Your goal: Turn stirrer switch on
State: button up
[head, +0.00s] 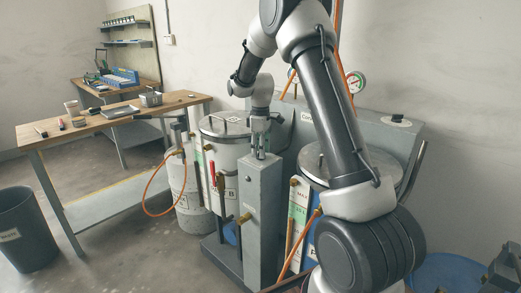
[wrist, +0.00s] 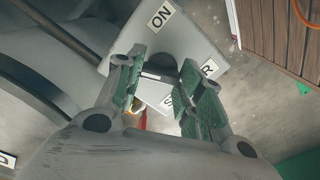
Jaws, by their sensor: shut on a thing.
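The stirrer switch (wrist: 158,76) is a small pale and dark lever between my fingers in the wrist view. My gripper (wrist: 163,68) is shut on it, with a green-padded finger on each side. An ON label (wrist: 160,17) sits beyond the fingertips. Another label (wrist: 208,68) is partly hidden by the right finger. In the head view my gripper (head: 260,148) points down at the top of a grey upright box (head: 262,195). The switch itself is hidden there, and I cannot tell its exact position.
A lidded steel vessel (head: 222,126) stands left of the box, with an orange hose (head: 147,197) near it. A second lidded vessel (head: 312,160) is at the right, partly behind my arm. A wooden bench (head: 95,121) and a dark bin (head: 24,235) are at the left.

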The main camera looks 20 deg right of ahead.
jog(key=m, duration=1)
jog(key=shift+d+m, duration=0.1)
jog(key=shift+m, duration=0.3)
dwell(0.4)
jog(key=o, duration=1)
notch_tip(320, 180, up, 12)
jog(key=shift+r, duration=0.1)
